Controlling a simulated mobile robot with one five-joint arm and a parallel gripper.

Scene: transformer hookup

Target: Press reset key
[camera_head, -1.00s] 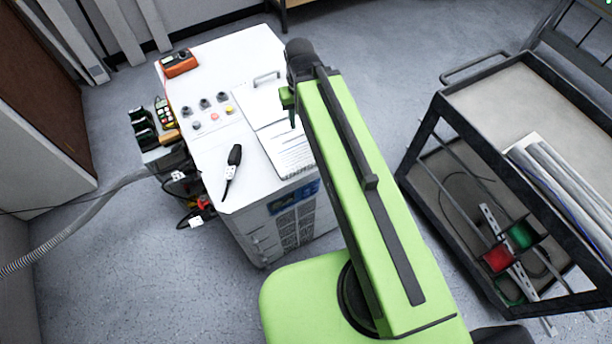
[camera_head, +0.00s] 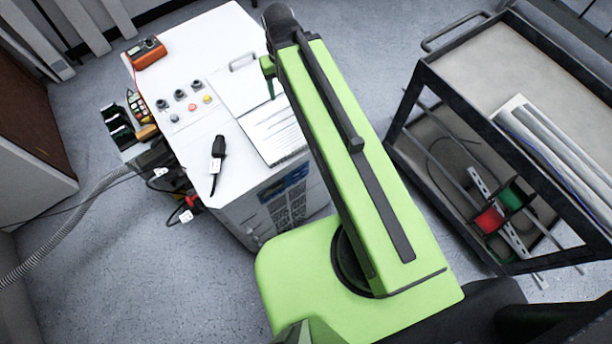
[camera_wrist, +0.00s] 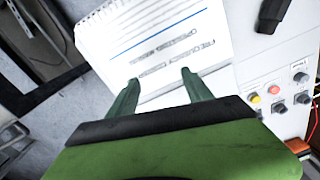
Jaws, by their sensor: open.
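A white cabinet (camera_head: 222,118) carries a small panel with several dark knobs, a yellow button (camera_head: 206,99) and a red button (camera_head: 192,107). In the wrist view the yellow button (camera_wrist: 255,98) and red button (camera_wrist: 274,89) show at the right. My gripper (camera_wrist: 160,77) is open and empty, above an open notebook (camera_wrist: 165,40), left of the buttons in the wrist view. The arm hides part of the cabinet in the head view.
An orange meter (camera_head: 147,53) sits at the cabinet's far left corner. A black-handled tool (camera_head: 217,160) lies near the front edge, beside the notebook. Cables and a grey hose (camera_head: 95,200) are at the left. A dark cart (camera_head: 480,75) stands at the right, with clear floor between.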

